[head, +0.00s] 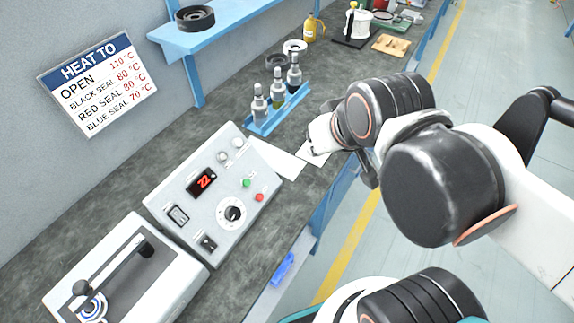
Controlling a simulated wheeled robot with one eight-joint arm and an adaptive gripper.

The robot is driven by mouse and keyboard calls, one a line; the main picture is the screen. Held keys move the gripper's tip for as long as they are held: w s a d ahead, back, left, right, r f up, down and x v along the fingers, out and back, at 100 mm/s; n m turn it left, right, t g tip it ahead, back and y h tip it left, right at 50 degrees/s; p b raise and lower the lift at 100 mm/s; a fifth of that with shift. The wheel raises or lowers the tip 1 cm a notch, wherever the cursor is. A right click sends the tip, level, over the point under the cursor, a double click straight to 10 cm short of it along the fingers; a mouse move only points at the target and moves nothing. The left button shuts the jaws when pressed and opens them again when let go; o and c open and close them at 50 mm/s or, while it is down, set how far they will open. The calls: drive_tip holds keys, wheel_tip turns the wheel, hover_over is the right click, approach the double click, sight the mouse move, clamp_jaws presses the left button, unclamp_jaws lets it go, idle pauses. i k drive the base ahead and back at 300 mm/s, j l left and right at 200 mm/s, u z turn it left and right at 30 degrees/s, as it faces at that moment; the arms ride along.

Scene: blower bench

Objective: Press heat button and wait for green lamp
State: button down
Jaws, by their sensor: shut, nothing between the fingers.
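A grey-white control box (180,215) sits on the bench, with a red-lit display (202,181) that seems to read 22. Beside the display are two pale round caps (230,150), neither glowing green. A small green round piece (246,183) and a red one (260,198) sit near a black dial (232,213). I cannot tell which is the heat button, and no label is readable. My gripper (316,148) is shut and empty, right of the box and apart from it, near white sheets on the bench. My arm partly hides it.
A blue rack (268,123) with several bottles stands behind the box. A white device with a black lever (118,285) is at front left. A wall sign (98,83) lists temperatures. A blue shelf (215,42) juts out above, holding a black ring (195,18).

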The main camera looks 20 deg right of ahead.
sight(246, 182)
drive_tip(key=z, duration=1)
drive_tip(key=k+l, duration=0.2)
drive_tip(key=k, duration=0.2)
drive_tip(key=k+l, duration=0.25)
drive_tip(key=k, duration=0.2)
drive_tip(key=k+l, duration=0.2)
drive_tip(key=k, duration=0.2)
